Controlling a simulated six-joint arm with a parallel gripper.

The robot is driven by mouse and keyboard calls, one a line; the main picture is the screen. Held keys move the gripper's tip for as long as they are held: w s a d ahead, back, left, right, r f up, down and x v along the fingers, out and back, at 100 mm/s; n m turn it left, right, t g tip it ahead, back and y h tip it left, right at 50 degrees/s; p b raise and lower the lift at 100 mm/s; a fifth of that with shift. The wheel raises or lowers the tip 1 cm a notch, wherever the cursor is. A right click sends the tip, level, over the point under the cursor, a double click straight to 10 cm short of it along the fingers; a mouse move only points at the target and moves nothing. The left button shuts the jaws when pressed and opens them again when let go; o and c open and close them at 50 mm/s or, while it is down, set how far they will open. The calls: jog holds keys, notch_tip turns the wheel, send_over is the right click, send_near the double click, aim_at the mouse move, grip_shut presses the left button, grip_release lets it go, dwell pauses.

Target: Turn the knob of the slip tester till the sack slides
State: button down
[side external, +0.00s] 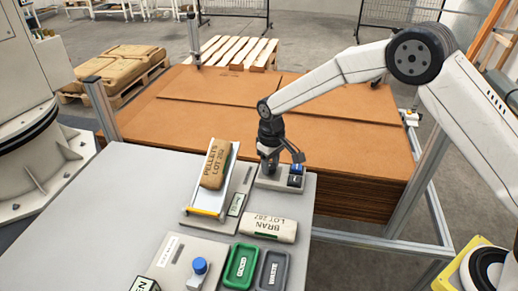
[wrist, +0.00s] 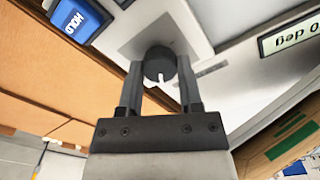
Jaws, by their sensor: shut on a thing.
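The slip tester's dark round knob (wrist: 160,66) has a white pointer mark and sits on a light grey panel. My gripper (wrist: 161,78) is shut on it, one finger on each side. In the side external view my gripper (side external: 268,168) points down at the control box (side external: 262,184), and the knob is hidden there. The brown sack marked PELLETS (side external: 214,164) lies on the tester's tilted plate (side external: 227,178), towards its upper part. A yellow strip (side external: 205,212) edges the plate's lower end. A display (wrist: 290,36) ends in "0 deg"; it is partly cut off.
Blue and dark buttons (side external: 295,175) sit right beside my gripper; the blue one reads HOLD (wrist: 78,18). A BRAN sack (side external: 267,228) lies on the table in front. Green (side external: 241,266) and grey (side external: 271,270) trays and a blue-capped item (side external: 200,267) stand nearer.

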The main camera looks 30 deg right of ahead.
aim_at(271, 166)
jog(key=shift+m, duration=0.5)
jog(key=shift+w, duration=0.1)
jog(key=shift+c, duration=1.3)
grip_release()
jog(key=shift+r, duration=0.1)
jog(key=shift+r, duration=3.85)
